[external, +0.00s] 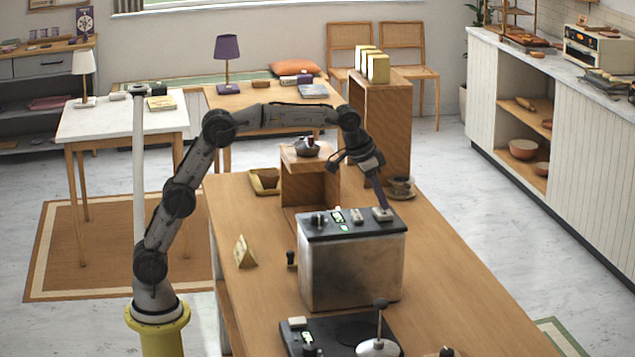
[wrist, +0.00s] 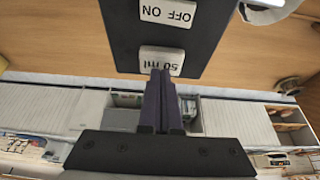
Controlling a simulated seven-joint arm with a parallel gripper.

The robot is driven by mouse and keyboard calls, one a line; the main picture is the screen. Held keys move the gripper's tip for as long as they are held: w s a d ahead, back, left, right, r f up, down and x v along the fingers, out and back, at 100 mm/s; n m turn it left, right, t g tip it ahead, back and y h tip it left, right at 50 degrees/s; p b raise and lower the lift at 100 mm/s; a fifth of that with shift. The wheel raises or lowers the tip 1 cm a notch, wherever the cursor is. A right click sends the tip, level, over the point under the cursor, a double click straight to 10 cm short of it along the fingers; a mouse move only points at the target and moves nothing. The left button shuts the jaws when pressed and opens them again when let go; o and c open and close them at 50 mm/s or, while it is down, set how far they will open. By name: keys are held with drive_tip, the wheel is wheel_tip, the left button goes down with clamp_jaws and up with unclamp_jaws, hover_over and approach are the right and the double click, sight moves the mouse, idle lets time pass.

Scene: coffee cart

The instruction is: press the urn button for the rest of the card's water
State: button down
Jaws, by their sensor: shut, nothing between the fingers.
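The urn (external: 350,268) is a brushed-metal box with a dark top on the wooden counter. Its top carries a knob (external: 319,220), a small green-lit display (external: 337,215) and pale buttons. In the wrist view, a pale button marked "50 ml" (wrist: 163,55) and another marked "ON OFF" (wrist: 168,12) appear upside down on the dark top. My gripper (external: 382,206) is shut and empty, pointing down at the urn's right-hand button. In the wrist view its fingertips (wrist: 161,74) overlap the edge of the 50 ml button; I cannot tell whether they touch. A tan folded card (external: 244,252) stands left of the urn.
A dark cup on a saucer (external: 400,187) stands just behind the urn. A wooden stand (external: 310,180) bears a small pot (external: 307,147). A black device (external: 340,338) is in front of the urn. The counter right of the urn (external: 460,290) is clear.

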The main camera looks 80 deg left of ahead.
drive_tip(key=shift+f, duration=0.45)
drive_tip(key=shift+r, duration=0.95)
idle(1.4)
